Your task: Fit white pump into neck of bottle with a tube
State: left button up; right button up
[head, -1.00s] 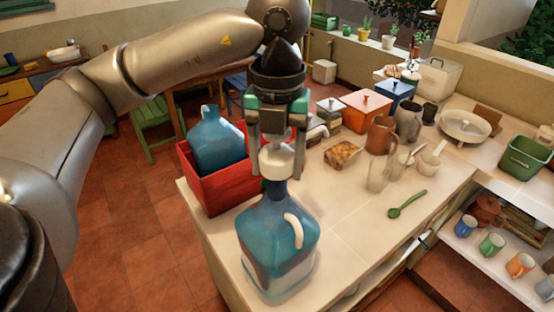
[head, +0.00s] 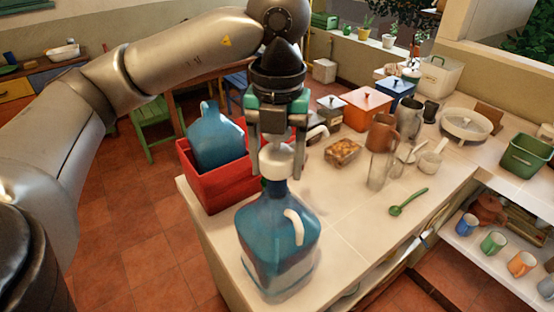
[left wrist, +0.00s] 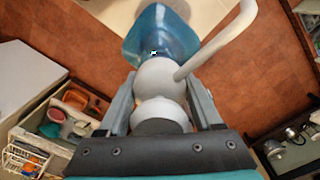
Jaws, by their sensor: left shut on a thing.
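The bottle (head: 262,235) is a large blue jug with a pale handle, standing upright near the counter's front corner. Its top also shows in the left wrist view (left wrist: 158,32). My left gripper (head: 277,142) is above the neck, pointing down, shut on the white pump (head: 277,163). In the left wrist view the round white pump body (left wrist: 160,78) sits between the fingers, its spout curving to the upper right. The pump's lower end is at the bottle's neck, roughly in line with it. The tube is not visible, and I cannot tell how deep the pump sits. My right gripper is not in view.
A red crate (head: 222,187) holding another blue jug (head: 214,138) stands just left behind the bottle. A glass jar (head: 378,170), a green spoon (head: 408,202) and several canisters are to the right. The counter (head: 345,225) right of the bottle is clear.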

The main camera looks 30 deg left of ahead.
aim_at(277, 183)
pick_arm(q)
jog(key=shift+f+b, duration=2.35)
jog(key=shift+f, duration=0.1)
dwell(1.7)
jog(key=o, duration=1.5)
jog(key=shift+r, duration=0.1)
notch_tip(277, 183, up, 15)
jog(key=p, duration=0.4)
jog(key=shift+r+p, duration=0.1)
jog(key=shift+p, duration=0.2)
